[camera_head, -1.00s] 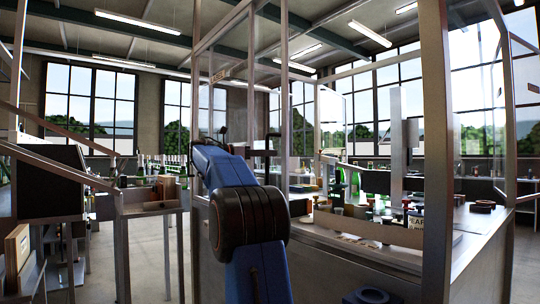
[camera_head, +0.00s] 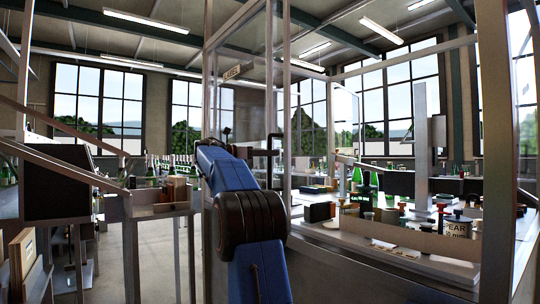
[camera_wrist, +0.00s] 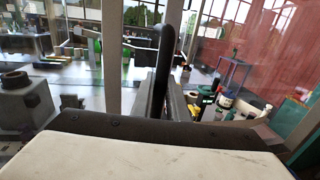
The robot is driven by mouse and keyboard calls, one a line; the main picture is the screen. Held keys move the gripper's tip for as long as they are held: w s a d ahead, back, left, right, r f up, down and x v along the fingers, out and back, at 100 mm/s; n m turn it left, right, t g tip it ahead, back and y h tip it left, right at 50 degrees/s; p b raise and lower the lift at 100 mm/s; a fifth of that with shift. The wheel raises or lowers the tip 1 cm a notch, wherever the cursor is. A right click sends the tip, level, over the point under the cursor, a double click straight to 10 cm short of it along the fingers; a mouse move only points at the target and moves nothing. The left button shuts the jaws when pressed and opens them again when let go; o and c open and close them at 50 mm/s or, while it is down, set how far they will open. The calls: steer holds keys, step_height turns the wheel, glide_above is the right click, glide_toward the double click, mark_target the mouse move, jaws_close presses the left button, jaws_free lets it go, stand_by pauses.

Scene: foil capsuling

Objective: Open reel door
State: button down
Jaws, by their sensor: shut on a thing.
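The reel door is a clear panel (camera_head: 238,108) in a metal frame, with a small label plate (camera_head: 232,72) near its top. It stands just behind my arm in the head view. My gripper (camera_head: 268,152) is shut on the dark door handle (camera_head: 276,143), at the panel's right-hand side. In the wrist view the handle (camera_wrist: 163,50) is an upright black bar rising from between my gripper's fingers (camera_wrist: 160,103). The fingertips are partly hidden by the handle and the gripper body. How far the door stands open is hard to tell.
A metal-framed enclosure post (camera_head: 491,120) stands at the right, beside a worktop (camera_head: 375,262) crowded with bottles and small parts. At the left are a dark screen (camera_head: 57,182) and a small stand (camera_head: 160,210). Bare floor (camera_head: 150,262) shows between stand and enclosure.

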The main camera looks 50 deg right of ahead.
steer(key=c, duration=1.7)
jaws_free()
steer(key=v, duration=1.7)
steer(key=shift+w+a, duration=0.15)
steer(key=shift+a, duration=0.1)
steer(key=s+a+f+m+t+y, duration=0.4)
steer(key=s+a+f, duration=0.8)
steer(key=f, duration=0.5)
steer(key=s+a+f+m+t+y, duration=0.4)
steer(key=s+a+f+y, duration=0.3)
steer(key=s+a+f, duration=0.5)
steer(key=s+a+f+m+t+y, duration=0.4)
steer(key=s+a+f, duration=0.8)
steer(key=f, duration=0.9)
steer(key=shift+s+a+f+m+y, duration=0.35)
steer(key=shift+m+y, duration=0.15)
steer(key=shift+y, duration=0.2)
